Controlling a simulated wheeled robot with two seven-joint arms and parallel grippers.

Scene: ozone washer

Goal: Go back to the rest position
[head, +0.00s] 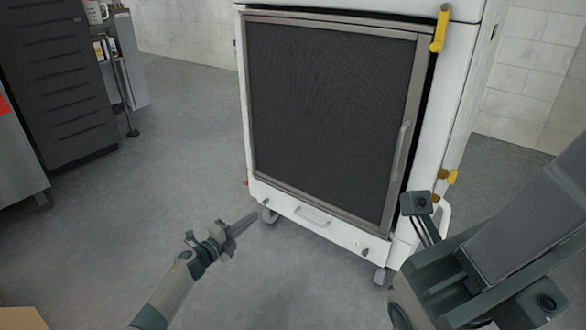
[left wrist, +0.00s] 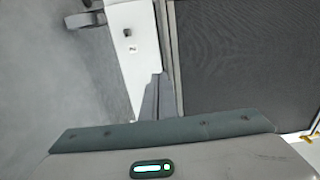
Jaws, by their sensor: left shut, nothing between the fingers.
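The ozone washer (head: 445,150) is a white cabinet on casters with a large dark mesh front door (head: 330,110) in a metal frame. The door looks closed. My left gripper (head: 252,218) is low in front of the washer's lower left corner, with its fingers together and nothing between them. In the left wrist view the shut fingers (left wrist: 160,98) stand out against the washer's white lower panel (left wrist: 138,50), with the dark door (left wrist: 245,60) to their right. I cannot tell whether they touch the washer. My right gripper is not visible.
Yellow latches (head: 440,30) sit on the washer's right edge. A dark drawer cabinet (head: 60,90) and a metal unit (head: 15,160) stand at the left. A thin stand (head: 130,110) is beside the drawers. The grey floor (head: 150,180) between is clear.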

